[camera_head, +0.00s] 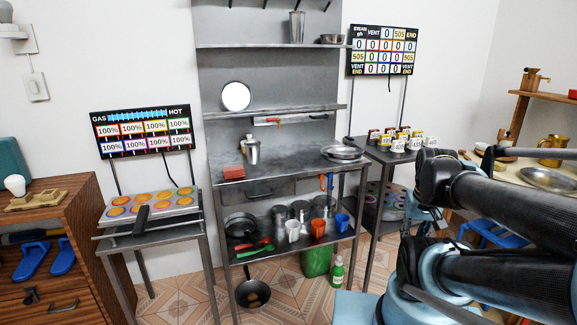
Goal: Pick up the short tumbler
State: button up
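I cannot tell for sure which vessel is the short tumbler. Several grey metal cylinders (280,214) stand on the lower shelf of the middle rack, behind the cups and partly hidden. A shiny metal vessel (252,152) stands on the rack's counter, left of centre. A taller metal tumbler (297,27) stands on the top shelf. My dark and light-blue arm fills the right side of the view. I cannot make out my gripper's fingers, and nothing held shows.
Below are white, orange and blue cups and a dark pan (240,225). A wok (253,293) and green bottle (337,271) stand on the floor. A griddle table (150,240) is left.

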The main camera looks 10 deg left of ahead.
aim_at(252, 147)
jog(key=u, duration=0.55)
jog(key=k, duration=1.2)
jog(key=u, duration=0.5)
jog(key=i, duration=0.9)
